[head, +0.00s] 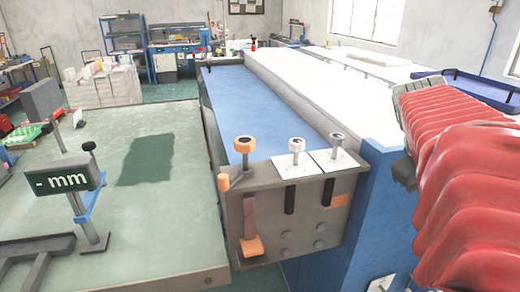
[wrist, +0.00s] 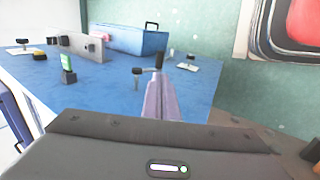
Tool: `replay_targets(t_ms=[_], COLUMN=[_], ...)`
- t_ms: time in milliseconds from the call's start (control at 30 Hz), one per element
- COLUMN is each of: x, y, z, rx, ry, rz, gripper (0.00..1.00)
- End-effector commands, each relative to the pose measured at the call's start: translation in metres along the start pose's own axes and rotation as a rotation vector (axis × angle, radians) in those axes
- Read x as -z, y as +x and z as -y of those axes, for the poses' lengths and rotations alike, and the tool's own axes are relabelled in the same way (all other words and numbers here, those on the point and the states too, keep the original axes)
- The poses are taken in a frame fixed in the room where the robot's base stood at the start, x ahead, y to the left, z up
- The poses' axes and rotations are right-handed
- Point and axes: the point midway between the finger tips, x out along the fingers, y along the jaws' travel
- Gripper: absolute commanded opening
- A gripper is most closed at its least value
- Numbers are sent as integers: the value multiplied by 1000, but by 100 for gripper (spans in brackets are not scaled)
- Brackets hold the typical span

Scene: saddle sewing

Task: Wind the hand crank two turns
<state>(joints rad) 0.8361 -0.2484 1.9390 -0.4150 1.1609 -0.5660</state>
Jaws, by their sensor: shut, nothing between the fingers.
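A small dark hand crank (wrist: 146,71) stands on the blue bench top in the wrist view. It has an upright post at its left, a short arm and a black knob at its right end. My gripper (wrist: 158,78) is shut and empty, its pale purple fingers pointing away from the camera. The fingertips overlap the knob end of the crank in the picture; I cannot tell whether they touch it. The fingers hide part of the bench below the knob. In the head view my gripper is out of sight, and I cannot pick out the crank there.
The head view shows a blue-topped machine (head: 231,100) and green-topped table (head: 140,230).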

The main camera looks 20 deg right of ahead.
Motion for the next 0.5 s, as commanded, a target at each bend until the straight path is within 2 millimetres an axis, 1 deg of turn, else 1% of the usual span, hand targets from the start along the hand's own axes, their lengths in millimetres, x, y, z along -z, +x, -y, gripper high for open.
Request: replay_targets(t_ms=[167, 267, 367, 500], x=[0, 0, 0, 0], y=[1, 5, 14, 32], z=[0, 0, 0, 1], rx=[0, 1, 1, 3], ry=[1, 1, 2, 1], rz=[0, 0, 1, 2], gripper=[0, 0, 0, 0])
